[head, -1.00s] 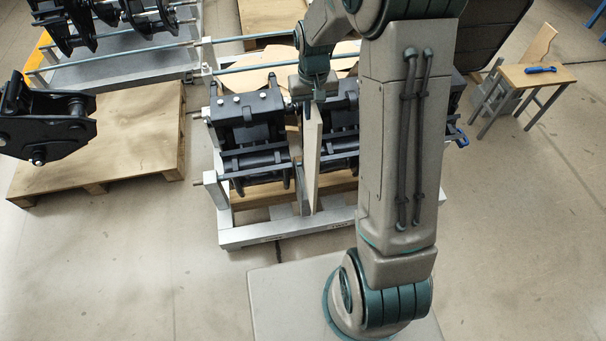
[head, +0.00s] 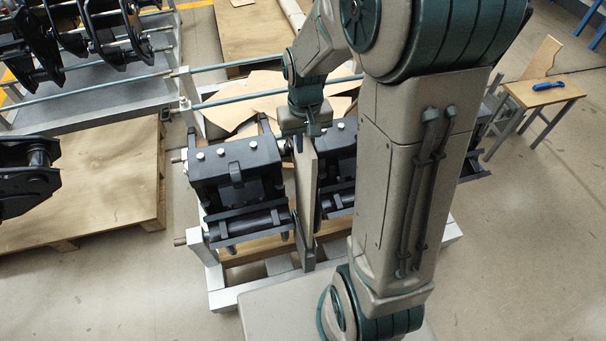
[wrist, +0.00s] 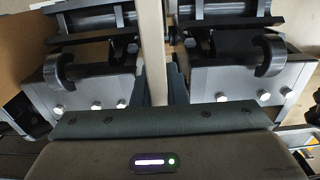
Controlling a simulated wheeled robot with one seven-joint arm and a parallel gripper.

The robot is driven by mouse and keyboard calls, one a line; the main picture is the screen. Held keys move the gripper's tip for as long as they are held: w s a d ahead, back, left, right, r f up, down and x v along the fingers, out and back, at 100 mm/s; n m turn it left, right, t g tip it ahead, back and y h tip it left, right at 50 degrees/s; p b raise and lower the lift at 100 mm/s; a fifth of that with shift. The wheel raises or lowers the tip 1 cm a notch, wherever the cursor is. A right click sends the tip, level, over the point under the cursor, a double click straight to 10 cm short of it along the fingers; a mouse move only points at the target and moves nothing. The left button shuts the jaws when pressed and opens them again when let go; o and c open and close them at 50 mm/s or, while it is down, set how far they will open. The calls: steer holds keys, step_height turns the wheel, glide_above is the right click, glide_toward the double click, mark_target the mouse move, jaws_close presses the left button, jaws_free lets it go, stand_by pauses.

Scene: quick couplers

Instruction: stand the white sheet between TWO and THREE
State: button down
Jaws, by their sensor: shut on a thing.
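The white sheet (head: 307,185) is a thin, pale upright panel. My gripper (head: 304,133) is shut on its top edge from above. The sheet stands on edge in the gap between two dark couplers on the rack: a left one (head: 237,172) and a right one (head: 342,165) partly hidden by my arm. In the wrist view the sheet (wrist: 152,45) runs up from between my fingers (wrist: 160,88), with a coupler on each side. No labels TWO or THREE are readable. Whether its bottom edge rests on the rack is hidden.
The rack's pale frame (head: 222,298) lies below. Brown cardboard pieces (head: 225,112) lie behind, with a wooden pallet (head: 105,190) at left.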

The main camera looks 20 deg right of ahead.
steer(key=shift+f, duration=2.7)
steer(key=shift+f, duration=0.25)
steer(key=c, duration=1.5)
jaws_free()
steer(key=shift+r, duration=0.1)
steer(key=shift+o, duration=0.2)
steer(key=shift+r, duration=0.1)
